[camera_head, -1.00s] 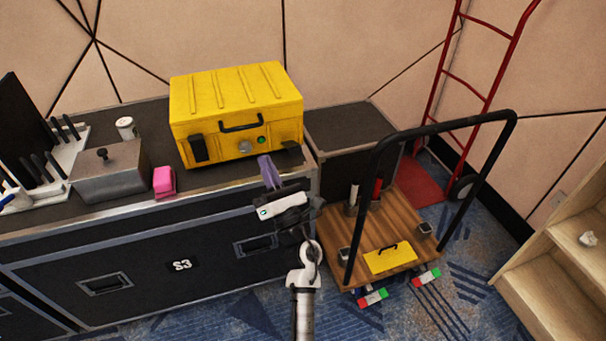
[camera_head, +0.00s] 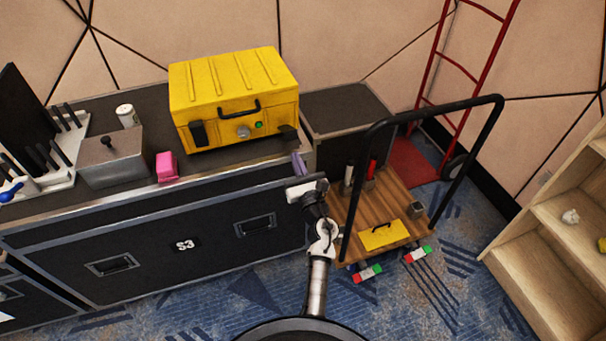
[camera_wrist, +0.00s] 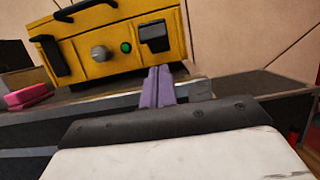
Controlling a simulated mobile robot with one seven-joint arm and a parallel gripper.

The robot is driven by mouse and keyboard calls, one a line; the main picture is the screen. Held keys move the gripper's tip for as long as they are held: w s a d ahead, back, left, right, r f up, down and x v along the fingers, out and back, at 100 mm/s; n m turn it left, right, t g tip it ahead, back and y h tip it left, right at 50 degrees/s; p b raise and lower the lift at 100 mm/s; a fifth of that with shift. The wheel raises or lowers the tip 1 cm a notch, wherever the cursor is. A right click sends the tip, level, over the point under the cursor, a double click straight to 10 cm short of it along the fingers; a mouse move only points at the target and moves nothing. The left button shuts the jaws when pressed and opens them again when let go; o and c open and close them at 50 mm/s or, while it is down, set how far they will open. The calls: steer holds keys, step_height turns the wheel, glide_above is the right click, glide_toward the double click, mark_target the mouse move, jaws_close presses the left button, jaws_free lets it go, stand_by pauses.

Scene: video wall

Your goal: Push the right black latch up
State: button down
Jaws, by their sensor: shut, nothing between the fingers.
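The yellow case (camera_head: 233,95) stands on the dark chest with its front toward me. Its right black latch (camera_head: 288,134) sticks out from the front near the right corner, and shows in the wrist view (camera_wrist: 154,37). The left black latch (camera_head: 198,133) lies upright against the front, and also shows in the wrist view (camera_wrist: 52,57). My gripper (camera_head: 298,163) has purple fingers, shut together and empty. The fingertips are below the right latch, near the chest's front edge. In the wrist view the fingers (camera_wrist: 158,72) point up toward the latch; contact is not evident.
The case has a handle (camera_head: 240,110), a grey knob (camera_head: 243,131) and a green button (camera_head: 259,125). A pink object (camera_head: 167,167) and a metal box (camera_head: 112,158) stand to the left. A wooden cart (camera_head: 398,200) with a black handle is close on my arm's right.

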mark_target(292, 137)
steer(key=shift+w+a+r+p, duration=0.1)
steer(key=shift+w+r+p, duration=0.2)
steer(key=shift+r, duration=0.35)
steer(key=shift+w+a+r+p, duration=0.15)
steer(key=shift+w+r, duration=0.15)
steer(key=shift+r, duration=0.35)
steer(key=shift+r, duration=0.2)
steer(key=shift+r+p, duration=0.7)
steer(key=shift+r, duration=0.45)
steer(key=w+r, duration=0.1)
steer(key=w+r+p, duration=0.1)
steer(key=r, duration=0.1)
steer(key=r+p, duration=0.1)
steer(key=r, duration=0.1)
steer(key=shift+w+a+r, duration=0.2)
steer(key=shift+w+a, duration=0.2)
steer(key=shift+w+a+r+p, duration=0.2)
steer(key=shift+w+r, duration=0.25)
steer(key=shift+w, duration=0.05)
steer(key=shift+w+a+r+p, duration=0.15)
steer(key=shift+w+r, duration=0.25)
steer(key=shift+w, duration=0.1)
steer(key=shift+f, duration=0.15)
